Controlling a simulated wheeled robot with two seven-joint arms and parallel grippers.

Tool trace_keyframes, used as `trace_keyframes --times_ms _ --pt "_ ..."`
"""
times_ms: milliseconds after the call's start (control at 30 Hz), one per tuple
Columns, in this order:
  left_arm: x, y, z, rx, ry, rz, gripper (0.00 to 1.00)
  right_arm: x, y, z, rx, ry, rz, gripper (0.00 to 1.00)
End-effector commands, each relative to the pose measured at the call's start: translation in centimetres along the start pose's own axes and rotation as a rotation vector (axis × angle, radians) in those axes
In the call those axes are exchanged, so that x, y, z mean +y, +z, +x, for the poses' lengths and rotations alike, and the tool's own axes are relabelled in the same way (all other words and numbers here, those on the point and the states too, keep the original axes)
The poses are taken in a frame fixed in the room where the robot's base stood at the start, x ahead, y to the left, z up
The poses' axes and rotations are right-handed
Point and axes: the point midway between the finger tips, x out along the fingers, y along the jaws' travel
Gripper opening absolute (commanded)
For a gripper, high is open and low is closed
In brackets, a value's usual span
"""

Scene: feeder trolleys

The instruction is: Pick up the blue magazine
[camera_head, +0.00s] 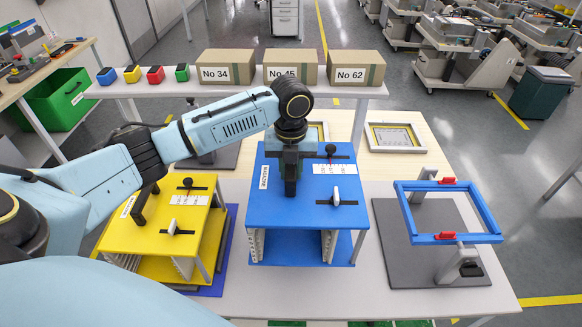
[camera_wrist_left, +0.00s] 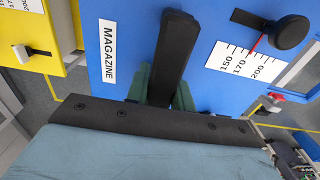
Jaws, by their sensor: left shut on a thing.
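In the left wrist view, the green fingers of the left gripper (camera_wrist_left: 161,92) lie on both sides of that handle (camera_wrist_left: 172,55), with the blue top (camera_wrist_left: 212,55) beneath. I cannot tell whether the magazine's base is clear of the table. My right gripper is out of view.
A yellow magazine (camera_head: 125,236) stands close on the left. A blue frame on a grey stand (camera_head: 425,240) is on the right. A white shelf (camera_head: 350,91) with several boxes and small coloured bins runs behind. A framed plate (camera_head: 394,136) lies at the back right.

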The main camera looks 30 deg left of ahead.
Motion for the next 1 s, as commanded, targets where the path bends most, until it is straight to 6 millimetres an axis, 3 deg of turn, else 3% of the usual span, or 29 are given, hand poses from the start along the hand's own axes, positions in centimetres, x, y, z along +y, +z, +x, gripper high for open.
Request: trace_keyframes --times_ms 33,300,700,1000 --pt "-0.1 0.2 -1.0 -0.006 -0.008 0.000 0.00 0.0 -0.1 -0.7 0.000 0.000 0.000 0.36" --pt "-0.1 0.2 -2.6 -0.006 -0.008 0.000 0.00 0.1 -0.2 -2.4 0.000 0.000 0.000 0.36" --pt "-0.2 0.2 -4.6 -0.007 -0.009 -0.001 0.00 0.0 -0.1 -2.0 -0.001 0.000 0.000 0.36" --pt "-0.1 0.1 -4.7 -0.006 -0.008 0.000 0.00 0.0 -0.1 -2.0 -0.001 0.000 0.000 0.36"
